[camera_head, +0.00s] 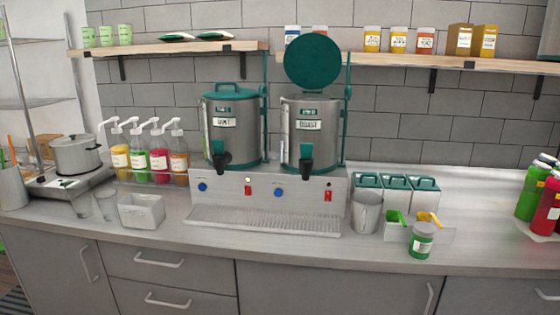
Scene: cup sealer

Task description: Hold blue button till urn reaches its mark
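Two steel urns with dark green trim stand side by side on a steel dispenser base (312,187). The left urn (236,140) has its green lid on. The right urn (310,143) has its round green lid (312,62) tipped up open. Each has a dark tap at its front. A left blue button (202,187) and a right blue button (279,192) are on the base's front, each with a red switch to its right. The liquid levels and any fill mark are too small to read. Neither of my grippers is in view.
Pump bottles (158,155) and a small steel bin (141,211) stand left of the base. A steel cup (366,212), green-lidded containers (396,192) and a green jar (421,240) stand right. Shelves hang above.

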